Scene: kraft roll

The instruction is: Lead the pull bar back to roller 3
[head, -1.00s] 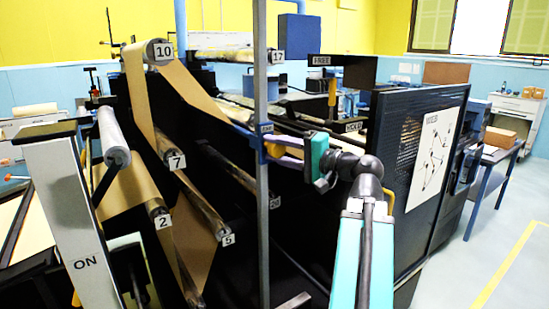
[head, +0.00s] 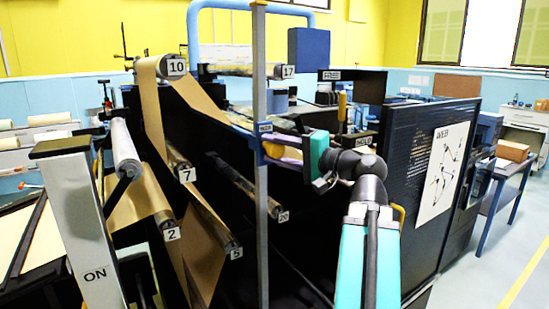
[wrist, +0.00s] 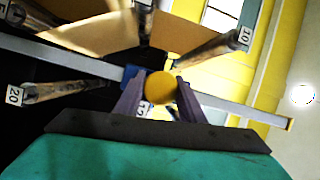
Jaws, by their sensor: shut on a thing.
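The pull bar (head: 261,210) is a long grey bar, upright in the head view, with a blue block at mid-height. In the wrist view the pull bar (wrist: 235,107) crosses the picture at a slant, with a round yellow knob (wrist: 160,88) near its middle. My gripper (head: 275,148) has lavender fingers and comes to the bar from the right; in the wrist view my gripper (wrist: 160,98) is shut at the knob. Brown paper (head: 193,93) runs from roller 10 (head: 174,66) down towards the bar; its join is unclear. I cannot make out a roller 3 label.
Rollers 7 (head: 178,160), 2 (head: 164,218), 5 (head: 228,240), 20 (head: 250,190) and 17 (head: 245,70) stick out of the dark machine. An ON post (head: 80,205) stands at left. A dark cabinet (head: 415,190) stands right of my arm. Floor is clear at far right.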

